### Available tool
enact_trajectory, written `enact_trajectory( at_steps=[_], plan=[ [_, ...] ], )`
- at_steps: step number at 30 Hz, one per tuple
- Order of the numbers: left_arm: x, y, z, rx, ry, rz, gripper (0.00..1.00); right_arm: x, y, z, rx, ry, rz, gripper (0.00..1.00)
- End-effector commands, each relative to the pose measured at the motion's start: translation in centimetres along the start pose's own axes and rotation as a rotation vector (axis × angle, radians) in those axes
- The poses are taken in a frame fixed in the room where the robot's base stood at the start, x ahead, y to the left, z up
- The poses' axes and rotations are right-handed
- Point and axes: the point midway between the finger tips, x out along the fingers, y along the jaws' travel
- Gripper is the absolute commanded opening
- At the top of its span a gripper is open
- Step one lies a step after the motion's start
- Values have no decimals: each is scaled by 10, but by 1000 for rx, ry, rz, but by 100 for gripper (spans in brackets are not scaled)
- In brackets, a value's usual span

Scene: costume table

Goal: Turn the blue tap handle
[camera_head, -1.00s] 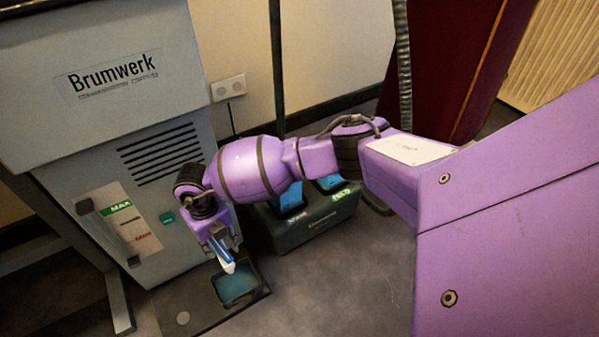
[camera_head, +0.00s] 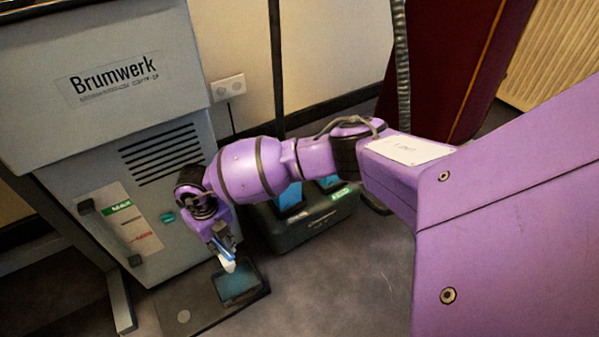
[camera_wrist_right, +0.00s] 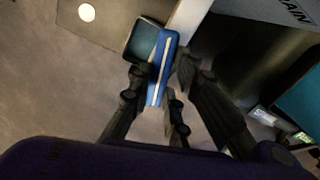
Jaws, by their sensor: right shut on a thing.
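The blue tap handle (camera_head: 226,254) sits low at the front of the grey Brumwerk machine (camera_head: 120,120), just above a small dark tray. In the wrist view the handle (camera_wrist_right: 162,60) is a flat blue bar with a pale stripe along its edge. My right gripper (camera_head: 223,245) reaches down to it, and its dark fingers (camera_wrist_right: 160,88) are shut on it from both sides. The tap body behind the handle is mostly hidden by my gripper. My left gripper is in neither view.
A teal-bottomed drip tray (camera_head: 262,292) lies on a dark floor plate under the tap. A dark green box (camera_head: 318,222) with blue openings stands right of the machine, partly behind my arm. A dark red panel (camera_head: 440,60) rises at the back. The carpet (camera_head: 350,275) in front is clear.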

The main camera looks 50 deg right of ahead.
Motion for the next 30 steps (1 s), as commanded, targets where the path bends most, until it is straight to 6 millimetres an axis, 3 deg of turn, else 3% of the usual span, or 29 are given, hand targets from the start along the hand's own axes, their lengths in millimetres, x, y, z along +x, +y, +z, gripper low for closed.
enact_trajectory(
  at_steps=[15,30],
  plan=[
    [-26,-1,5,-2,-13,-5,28,-5,1,5,-449,-10,-1,0],
    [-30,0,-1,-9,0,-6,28,-5,1,6,-921,-11,-4,0]
  ],
)
